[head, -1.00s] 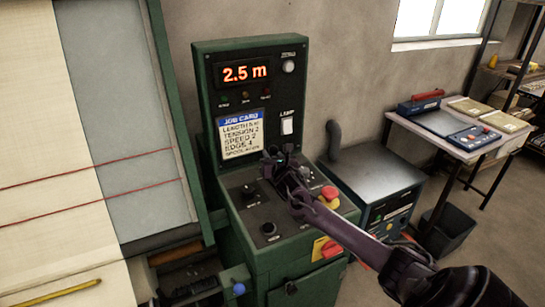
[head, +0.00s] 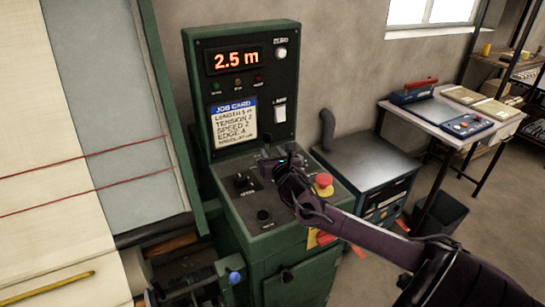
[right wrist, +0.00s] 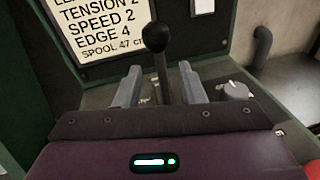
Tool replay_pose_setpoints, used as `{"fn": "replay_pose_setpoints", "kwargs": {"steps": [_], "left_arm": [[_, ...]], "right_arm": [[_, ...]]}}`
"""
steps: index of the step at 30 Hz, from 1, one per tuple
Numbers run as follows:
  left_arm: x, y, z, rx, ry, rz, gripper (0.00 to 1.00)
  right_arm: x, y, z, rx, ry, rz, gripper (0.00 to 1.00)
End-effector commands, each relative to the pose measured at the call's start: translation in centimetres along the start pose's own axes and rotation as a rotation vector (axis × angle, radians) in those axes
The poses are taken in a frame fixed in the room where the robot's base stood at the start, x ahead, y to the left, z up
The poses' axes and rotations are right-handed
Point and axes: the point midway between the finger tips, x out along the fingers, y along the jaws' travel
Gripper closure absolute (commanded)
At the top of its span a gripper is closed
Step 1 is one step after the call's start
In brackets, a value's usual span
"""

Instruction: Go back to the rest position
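My right gripper (head: 283,170) is over the sloped control panel (head: 248,211) of the green machine. In the right wrist view its two grey fingers (right wrist: 160,84) are apart. A dark lever with a black ball knob (right wrist: 155,37) stands between them in that view, with gaps on both sides. I cannot tell how far the lever is from the fingers in depth. In the head view the lever is hard to make out beside the dark gripper. My left gripper is not in view.
A display (head: 235,59) reads 2.5 m above a job card (head: 233,123). A red mushroom button (head: 323,182) is close to my right gripper. Cloth (head: 45,165) lies on the left. A grey-topped cabinet (head: 368,160) and a table (head: 455,125) stand to the right.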

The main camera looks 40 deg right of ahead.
Motion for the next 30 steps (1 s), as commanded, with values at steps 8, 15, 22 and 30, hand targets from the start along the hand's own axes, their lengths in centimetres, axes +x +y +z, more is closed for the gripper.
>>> {"fn": "replay_pose_setpoints", "kwargs": {"steps": [8, 15, 22, 30], "left_arm": [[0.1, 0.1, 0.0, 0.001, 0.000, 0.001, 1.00], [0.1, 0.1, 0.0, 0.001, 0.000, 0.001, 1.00], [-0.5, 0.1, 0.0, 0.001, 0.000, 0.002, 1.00], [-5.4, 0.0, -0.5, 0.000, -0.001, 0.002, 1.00]], "right_arm": [[-0.6, 0.0, 0.1, 0.002, -0.001, 0.000, 0.64], [-0.6, 0.0, 0.0, 0.001, 0.000, 0.000, 0.64], [-0.6, 0.1, 0.7, 0.001, -0.001, 0.000, 0.64], [-1.2, 0.4, 5.5, 0.001, -0.001, 0.000, 0.64]]}}
